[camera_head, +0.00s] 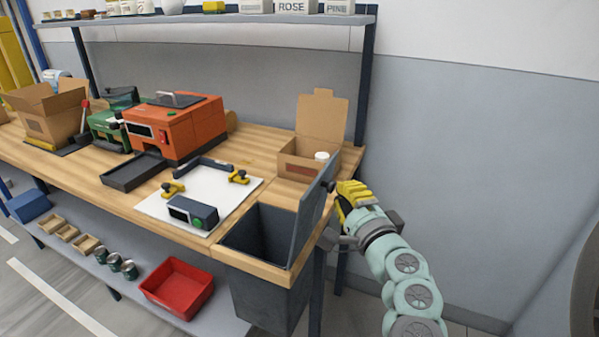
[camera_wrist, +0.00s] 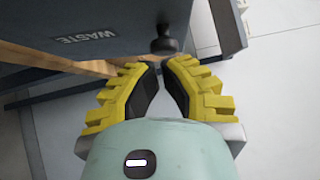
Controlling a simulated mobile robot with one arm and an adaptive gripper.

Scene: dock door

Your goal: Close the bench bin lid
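The bench bin (camera_head: 262,297) is a dark grey box set into the right end of the wooden bench, and its top is open. Its lid (camera_head: 313,212) stands up, hinged along the bin's right side. In the wrist view the lid's outer face (camera_wrist: 60,25) carries a WASTE label, and a dark round knob (camera_wrist: 163,42) sticks out from it. My gripper (camera_head: 340,192) is to the right of the lid, beside the knob. In the wrist view its yellow fingers (camera_wrist: 165,75) are parted, with nothing between them, and the knob is just beyond the tips.
An open cardboard box (camera_head: 297,163) with a white-lidded jar stands behind the bin. A white mat (camera_head: 200,195) with a clamp fixture and a small device lies to the left. A red tray (camera_head: 178,287) is on the lower shelf. The wall side at right is clear.

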